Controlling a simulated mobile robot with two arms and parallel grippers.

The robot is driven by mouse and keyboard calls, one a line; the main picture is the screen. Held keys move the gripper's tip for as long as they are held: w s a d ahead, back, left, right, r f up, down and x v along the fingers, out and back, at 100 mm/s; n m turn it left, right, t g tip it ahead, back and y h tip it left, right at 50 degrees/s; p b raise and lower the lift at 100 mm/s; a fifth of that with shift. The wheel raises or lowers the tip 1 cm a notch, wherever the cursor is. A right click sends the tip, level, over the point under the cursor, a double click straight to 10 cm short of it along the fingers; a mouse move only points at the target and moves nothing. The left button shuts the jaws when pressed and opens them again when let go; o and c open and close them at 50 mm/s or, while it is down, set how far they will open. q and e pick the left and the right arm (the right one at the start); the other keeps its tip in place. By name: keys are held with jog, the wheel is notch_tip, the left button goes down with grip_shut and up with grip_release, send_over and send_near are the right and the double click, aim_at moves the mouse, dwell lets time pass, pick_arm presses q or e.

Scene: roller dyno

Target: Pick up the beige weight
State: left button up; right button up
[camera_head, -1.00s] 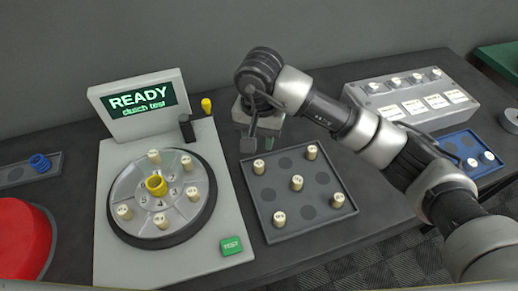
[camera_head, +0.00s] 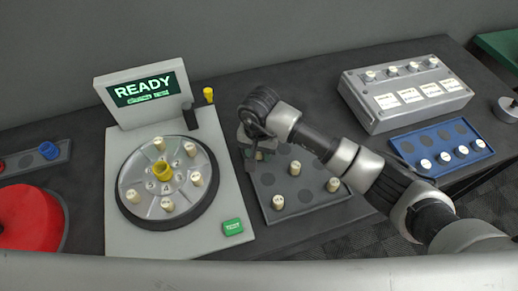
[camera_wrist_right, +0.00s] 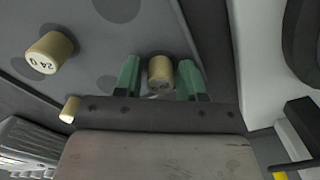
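Beige weights stand upright on the dark grey tray (camera_head: 308,209); three show clearly, one of them the middle weight (camera_head: 295,168). My right gripper (camera_head: 259,154) is low over the tray's back left corner. In the right wrist view its green fingers (camera_wrist_right: 160,78) are open on either side of a beige weight (camera_wrist_right: 160,72), with small gaps seeming to show. That weight is mostly hidden by the gripper in the head view. Another beige weight marked 24.0 (camera_wrist_right: 48,52) stands apart from the fingers. My left gripper is not in view.
A grey machine with a READY screen (camera_head: 147,88) and a round disc bearing several beige weights stands left of the tray. A blue tray (camera_head: 411,150) with white-topped weights and a grey box (camera_head: 425,116) are at right. A red round object (camera_head: 30,222) is far left.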

jog(key=c, duration=0.7)
